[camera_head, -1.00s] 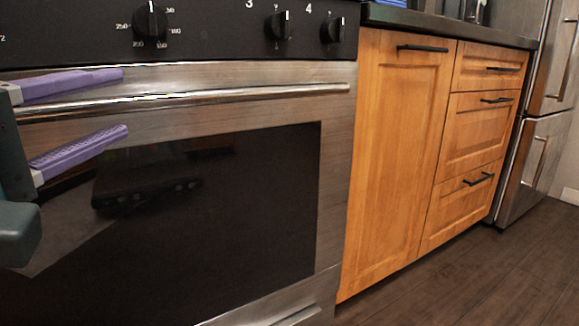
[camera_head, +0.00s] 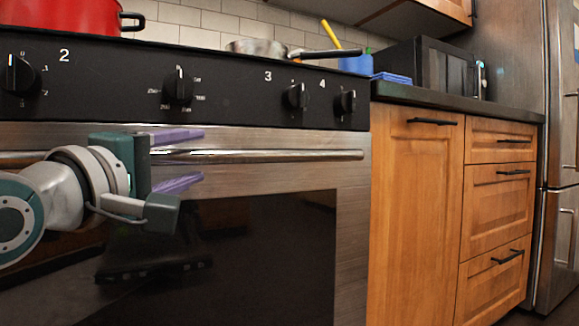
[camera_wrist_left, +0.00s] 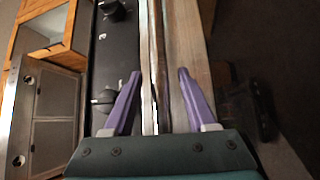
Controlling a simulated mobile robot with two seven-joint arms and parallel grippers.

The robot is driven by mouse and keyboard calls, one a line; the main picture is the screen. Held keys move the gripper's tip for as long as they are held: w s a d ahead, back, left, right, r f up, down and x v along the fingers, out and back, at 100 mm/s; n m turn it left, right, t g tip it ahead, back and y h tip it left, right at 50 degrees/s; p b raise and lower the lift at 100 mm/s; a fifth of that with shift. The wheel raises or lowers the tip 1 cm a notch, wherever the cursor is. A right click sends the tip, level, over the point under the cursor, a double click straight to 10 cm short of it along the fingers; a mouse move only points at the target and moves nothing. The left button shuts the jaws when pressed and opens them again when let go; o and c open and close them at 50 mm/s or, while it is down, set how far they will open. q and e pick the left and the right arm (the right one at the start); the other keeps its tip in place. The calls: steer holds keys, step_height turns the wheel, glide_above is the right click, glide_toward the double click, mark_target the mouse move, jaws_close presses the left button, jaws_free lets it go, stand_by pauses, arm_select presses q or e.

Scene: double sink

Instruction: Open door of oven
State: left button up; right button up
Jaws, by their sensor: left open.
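The oven (camera_head: 352,215) has a steel door with a dark glass window (camera_head: 270,250), and the door looks closed. A horizontal bar handle (camera_head: 290,156) runs along its top. My left gripper (camera_head: 202,156) is open, with one purple finger above the bar and one below it. In the left wrist view the bar handle (camera_wrist_left: 154,50) runs between the two spread fingers of my left gripper (camera_wrist_left: 159,75), nearer the left finger. Whether a finger touches the bar is unclear. The left part of the bar is partly hidden by my arm. My right gripper is not in view.
Black control panel knobs (camera_head: 296,97) sit just above the handle. A red pot (camera_head: 60,15) and a pan (camera_head: 258,48) are on top. Wooden cabinets (camera_head: 415,200) stand at the right, then a steel fridge (camera_head: 560,130). Little floor shows.

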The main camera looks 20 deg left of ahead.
arm_select(q)
steer(key=shift+w+r, duration=0.1)
steer(key=shift+w, duration=0.25)
jaws_close()
stand_by(0.3)
stand_by(1.0)
